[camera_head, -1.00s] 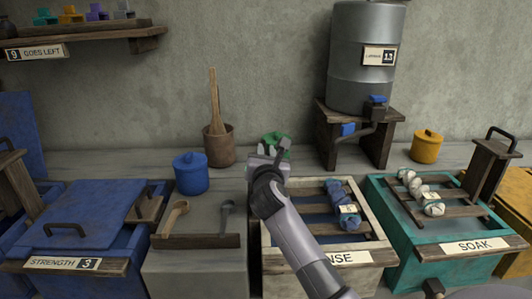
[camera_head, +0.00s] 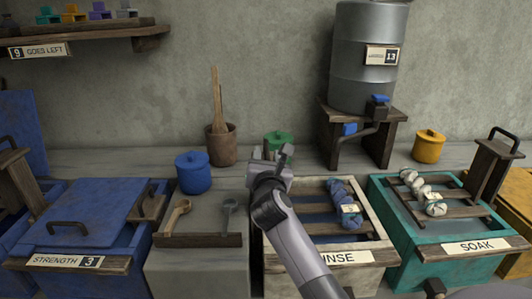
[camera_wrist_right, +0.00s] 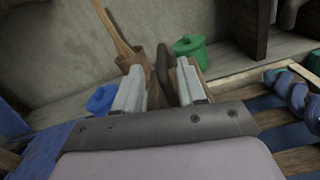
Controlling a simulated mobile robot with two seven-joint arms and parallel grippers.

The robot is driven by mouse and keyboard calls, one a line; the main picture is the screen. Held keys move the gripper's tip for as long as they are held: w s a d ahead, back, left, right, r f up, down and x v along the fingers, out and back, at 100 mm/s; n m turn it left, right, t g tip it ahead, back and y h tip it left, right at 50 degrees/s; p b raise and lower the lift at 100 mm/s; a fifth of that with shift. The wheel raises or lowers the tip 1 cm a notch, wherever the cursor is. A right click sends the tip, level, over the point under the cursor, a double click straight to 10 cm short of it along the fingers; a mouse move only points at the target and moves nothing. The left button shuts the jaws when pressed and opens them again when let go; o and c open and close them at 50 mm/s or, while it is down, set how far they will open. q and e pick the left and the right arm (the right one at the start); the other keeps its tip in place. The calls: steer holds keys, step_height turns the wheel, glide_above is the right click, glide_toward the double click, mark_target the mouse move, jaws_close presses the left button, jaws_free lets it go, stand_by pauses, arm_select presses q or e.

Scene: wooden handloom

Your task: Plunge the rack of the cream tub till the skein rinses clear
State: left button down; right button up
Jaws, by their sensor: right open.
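The cream tub (camera_head: 377,215), whose label ends in "NSE", stands in the middle with a slatted wooden rack (camera_head: 352,231) across it. A blue skein (camera_head: 343,200) with a tag lies on the slats; it also shows at the right edge of the right wrist view (camera_wrist_right: 290,95). My right gripper (camera_head: 272,156) is over the tub's back left part. In the right wrist view its open fingers (camera_wrist_right: 160,88) stand either side of the rack's dark handle (camera_wrist_right: 164,72). I cannot tell whether they touch it. My forearm hides the tub's left side. My left gripper is not in view.
A teal tub (camera_head: 380,199) labelled SOAK with a pale skein stands right. A blue lidded tub (camera_head: 85,214) stands left. Behind are a blue jar (camera_head: 193,176), a brown pot (camera_head: 221,148), a green jar (camera_head: 279,139) and a metal drum (camera_head: 366,60) on a stand.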

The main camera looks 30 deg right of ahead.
steer(key=v, duration=0.3)
steer(key=shift+s+a, duration=0.1)
steer(key=shift+a, duration=0.15)
steer(key=shift+s+a, duration=0.2)
steer(key=shift+s, duration=0.15)
steer(key=shift+r, duration=0.1)
